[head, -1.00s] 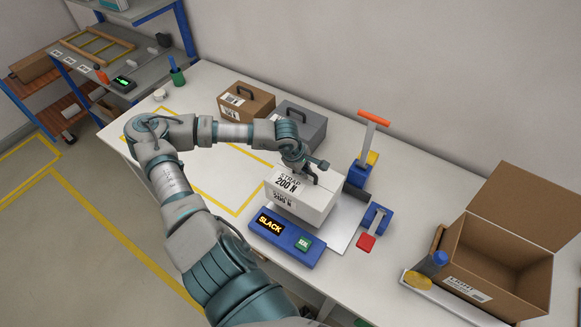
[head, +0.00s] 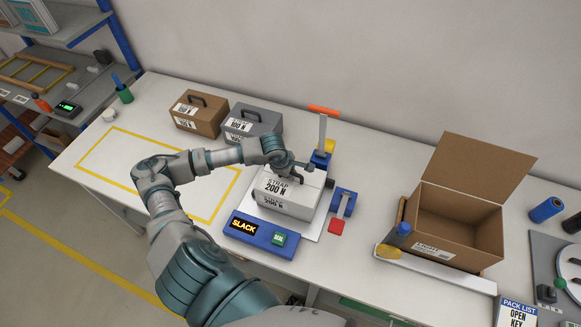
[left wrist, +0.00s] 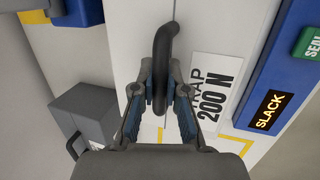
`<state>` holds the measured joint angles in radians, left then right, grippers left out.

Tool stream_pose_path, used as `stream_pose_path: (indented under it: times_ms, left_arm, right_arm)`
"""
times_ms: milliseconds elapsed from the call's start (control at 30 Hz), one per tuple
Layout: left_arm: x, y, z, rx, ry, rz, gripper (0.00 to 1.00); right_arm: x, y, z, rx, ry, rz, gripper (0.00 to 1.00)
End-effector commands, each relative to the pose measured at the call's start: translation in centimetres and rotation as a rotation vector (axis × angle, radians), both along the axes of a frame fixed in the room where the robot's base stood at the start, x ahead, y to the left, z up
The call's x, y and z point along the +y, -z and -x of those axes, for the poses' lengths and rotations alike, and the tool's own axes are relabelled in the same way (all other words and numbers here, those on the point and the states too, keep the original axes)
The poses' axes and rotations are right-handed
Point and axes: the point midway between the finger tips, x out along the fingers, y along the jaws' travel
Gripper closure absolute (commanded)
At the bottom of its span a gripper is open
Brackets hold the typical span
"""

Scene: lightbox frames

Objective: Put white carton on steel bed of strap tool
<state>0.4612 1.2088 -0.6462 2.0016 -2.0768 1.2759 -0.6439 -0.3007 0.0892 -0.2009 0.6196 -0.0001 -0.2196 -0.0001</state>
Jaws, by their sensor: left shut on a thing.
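The white carton (head: 285,202) has a black handle on top and a label reading "STRAP 200 N". It sits over the steel bed (head: 312,230) of the strap tool, behind the blue SLACK panel (head: 262,234). I cannot tell whether its underside touches the bed. My left gripper (head: 297,172) is shut on the carton's handle. In the left wrist view the fingers (left wrist: 160,100) close around the black handle (left wrist: 165,55), beside the carton's label (left wrist: 215,92). The right gripper is not in view.
An orange-handled lever (head: 323,125) stands behind the carton; a blue clamp with a red pad (head: 336,226) is at its right. Brown (head: 196,111) and grey (head: 250,122) cases stand at the back left. An open cardboard box (head: 455,225) is at right. The yellow-outlined area is clear.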

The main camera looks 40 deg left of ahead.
Motion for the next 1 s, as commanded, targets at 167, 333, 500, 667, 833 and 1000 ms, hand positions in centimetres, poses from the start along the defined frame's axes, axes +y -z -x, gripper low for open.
stream_pose_path:
  times_ms: [167,333,500,667,833,1000]
  left_arm:
    - [0.1,-0.1,-0.2,-0.008,0.000,0.001,1.00]
    - [0.0,0.0,0.0,-0.002,0.000,-0.001,0.62]
    - [-0.4,-0.1,-0.1,-0.002,0.001,-0.003,0.62]
    - [-0.3,-0.9,0.1,-0.004,0.000,-0.005,0.62]
    - [0.2,-3.7,1.1,-0.007,-0.001,-0.004,0.62]
    - [0.5,-7.3,2.3,-0.006,0.000,-0.003,0.62]
  right_arm:
    - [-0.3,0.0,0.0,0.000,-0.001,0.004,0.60]
    - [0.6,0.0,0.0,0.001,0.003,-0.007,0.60]
    - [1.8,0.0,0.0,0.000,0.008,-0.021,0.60]
    - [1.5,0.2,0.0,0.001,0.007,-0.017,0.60]
    - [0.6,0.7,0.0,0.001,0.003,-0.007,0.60]
    - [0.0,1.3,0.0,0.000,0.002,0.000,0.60]
